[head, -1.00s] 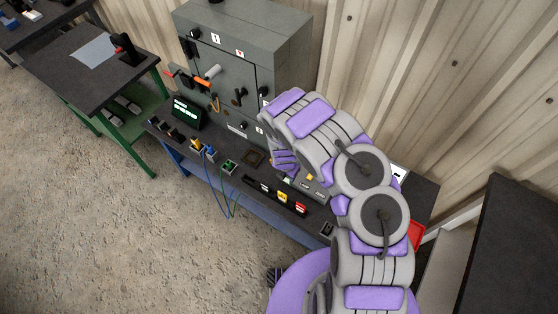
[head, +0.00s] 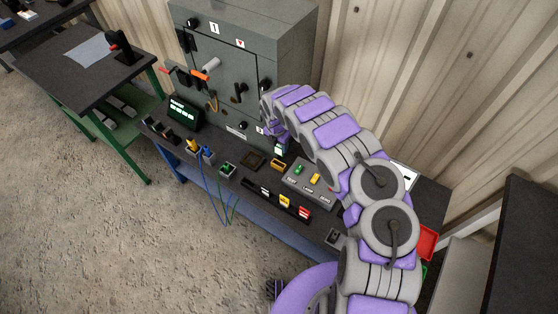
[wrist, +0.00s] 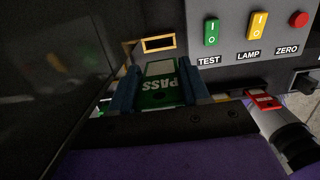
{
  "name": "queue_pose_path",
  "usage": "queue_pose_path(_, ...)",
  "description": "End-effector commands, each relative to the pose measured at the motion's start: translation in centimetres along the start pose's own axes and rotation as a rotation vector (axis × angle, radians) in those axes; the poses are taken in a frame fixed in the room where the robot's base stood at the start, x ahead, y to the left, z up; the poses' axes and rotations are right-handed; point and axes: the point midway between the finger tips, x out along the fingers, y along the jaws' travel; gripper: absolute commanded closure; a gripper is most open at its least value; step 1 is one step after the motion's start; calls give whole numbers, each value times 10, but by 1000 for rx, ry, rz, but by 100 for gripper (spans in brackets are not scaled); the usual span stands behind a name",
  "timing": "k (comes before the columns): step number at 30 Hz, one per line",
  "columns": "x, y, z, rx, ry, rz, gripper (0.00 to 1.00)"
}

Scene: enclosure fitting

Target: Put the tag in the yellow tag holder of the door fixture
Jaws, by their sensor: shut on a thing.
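My gripper (wrist: 160,88) is shut on a green tag marked PASS (wrist: 162,86), its lettering upside down in the wrist view. In the head view the tag (head: 279,150) is a small pale and green patch below my gripper (head: 277,143), in front of the grey cabinet. The yellow tag holder (wrist: 158,44) is a rectangular frame with a dark opening, just beyond the tag in the wrist view. In the head view the holder (head: 278,165) is on the bench, below and apart from the tag. My wrist partly covers the cabinet's lower right.
A grey switch panel (head: 308,180), with TEST, LAMP and ZERO controls, is right of the holder. A black rack (head: 266,191) with coloured tags lies in front. The grey cabinet (head: 225,75) stands behind. Blue and green cables (head: 203,180) hang over the bench's front edge.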

Motion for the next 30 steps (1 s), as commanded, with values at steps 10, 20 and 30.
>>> queue_pose_path(10, 59, 0, -2, 2, 2, 2, 87)
queue_pose_path(20, 86, 2, -8, -1, 3, -2, 87)
queue_pose_path(30, 116, 5, -7, 0, 0, 0, 87)
